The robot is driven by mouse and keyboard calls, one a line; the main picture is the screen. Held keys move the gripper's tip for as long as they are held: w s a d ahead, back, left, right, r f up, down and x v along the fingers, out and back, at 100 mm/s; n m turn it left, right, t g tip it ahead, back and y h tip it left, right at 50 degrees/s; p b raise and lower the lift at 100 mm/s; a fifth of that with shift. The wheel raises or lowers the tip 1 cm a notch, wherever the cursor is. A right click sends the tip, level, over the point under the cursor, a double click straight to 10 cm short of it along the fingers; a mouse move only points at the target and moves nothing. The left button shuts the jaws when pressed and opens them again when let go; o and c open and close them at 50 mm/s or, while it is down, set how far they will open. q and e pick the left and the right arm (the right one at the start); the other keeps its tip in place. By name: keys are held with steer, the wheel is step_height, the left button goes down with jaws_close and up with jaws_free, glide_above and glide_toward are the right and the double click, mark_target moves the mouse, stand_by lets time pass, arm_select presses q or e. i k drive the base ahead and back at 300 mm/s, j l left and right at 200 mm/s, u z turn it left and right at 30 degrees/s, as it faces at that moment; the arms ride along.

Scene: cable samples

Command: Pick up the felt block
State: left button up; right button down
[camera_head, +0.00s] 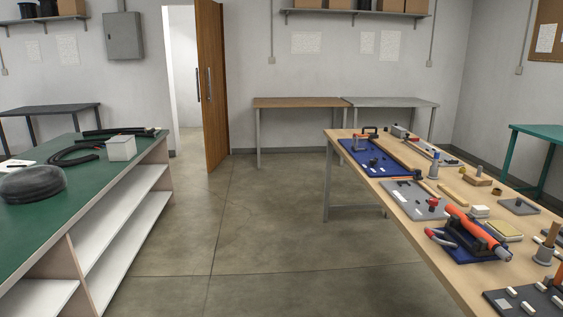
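No block in the head view is clearly marked as felt, and the surfaces are too small to tell. A small white block (480,211) sits on the wooden workbench (457,272) at the right. A flat yellowish block (505,231) lies just in front of it. A larger pale box-shaped block (121,148) stands near the far edge of the green-topped counter (103,179) at the left. Neither of my grippers shows in this view.
A wooden door (211,85) stands open.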

mark_target(480, 212)
steer(key=z, duration=1.35)
steer(key=i+j+z, duration=0.2)
steer(key=z, duration=0.5)
steer(key=i+j+z, duration=0.2)
steer(key=j, duration=0.15)
steer(key=i+j+z, duration=0.2)
steer(key=j, duration=0.2)
steer(key=j+z, duration=0.2)
steer(key=j, duration=0.2)
steer(key=i+j, duration=0.1)
steer(key=j, duration=0.3)
steer(key=i+j, duration=0.1)
steer(key=j, duration=0.3)
steer(key=i+j, duration=0.1)
steer(key=j, duration=0.25)
steer(key=i+j, duration=0.1)
steer(key=j, duration=0.3)
steer(key=z, duration=0.05)
